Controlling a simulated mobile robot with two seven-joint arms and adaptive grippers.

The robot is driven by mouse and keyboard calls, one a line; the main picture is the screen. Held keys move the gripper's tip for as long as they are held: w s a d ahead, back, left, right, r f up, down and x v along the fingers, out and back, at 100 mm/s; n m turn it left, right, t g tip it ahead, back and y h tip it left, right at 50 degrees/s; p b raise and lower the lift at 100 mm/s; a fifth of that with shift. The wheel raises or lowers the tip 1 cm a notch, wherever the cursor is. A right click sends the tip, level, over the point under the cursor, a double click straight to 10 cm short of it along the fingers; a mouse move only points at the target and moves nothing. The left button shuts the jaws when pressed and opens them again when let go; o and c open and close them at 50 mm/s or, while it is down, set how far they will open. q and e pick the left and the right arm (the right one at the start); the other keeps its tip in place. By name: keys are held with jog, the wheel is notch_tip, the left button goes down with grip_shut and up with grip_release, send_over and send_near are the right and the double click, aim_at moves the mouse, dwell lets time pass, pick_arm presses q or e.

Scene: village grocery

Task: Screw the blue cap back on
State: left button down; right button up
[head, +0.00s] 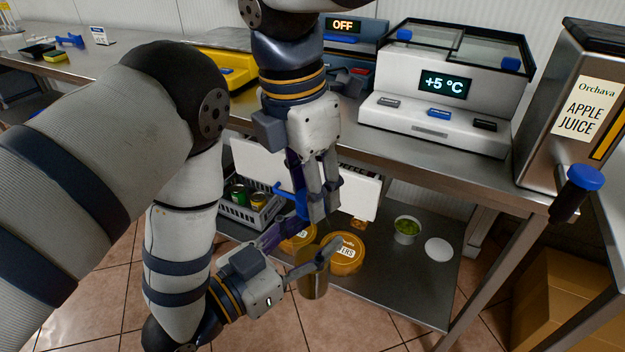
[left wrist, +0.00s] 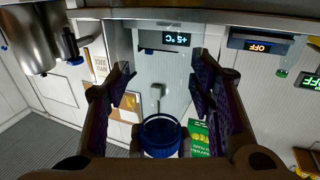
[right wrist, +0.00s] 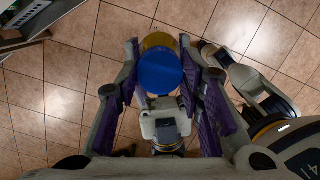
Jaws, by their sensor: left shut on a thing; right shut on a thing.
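The blue cap (right wrist: 160,72) shows as a blue disc between the fingers of my right gripper (right wrist: 160,90). The cap appears above and apart from the container. In the left wrist view a dark blue round thing (left wrist: 160,135) shows between the fingers; I cannot tell its contact.
Tins with orange lids (head: 346,254) stand on the lower shelf (head: 410,285), near a small bowl of green contents (head: 406,229) and a white disc (head: 438,250). A wire basket (head: 250,212) holds cans. The cooler (head: 440,110) and the juice dispenser (head: 570,110) stand on the counter above.

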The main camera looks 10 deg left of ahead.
jog(key=m, duration=0.4)
jog(key=shift+m, duration=0.4)
jog(key=m, duration=0.3)
jog(key=shift+w+m+g, duration=0.1)
jog(key=shift+m+g, duration=0.2)
jog(key=shift+g, duration=0.1)
jog(key=m, duration=0.5)
jog(key=shift+g, duration=0.3)
jog(key=o, duration=0.7)
jog(key=shift+r, duration=0.1)
notch_tip(320, 180, up, 4)
jog(key=shift+r, duration=0.15)
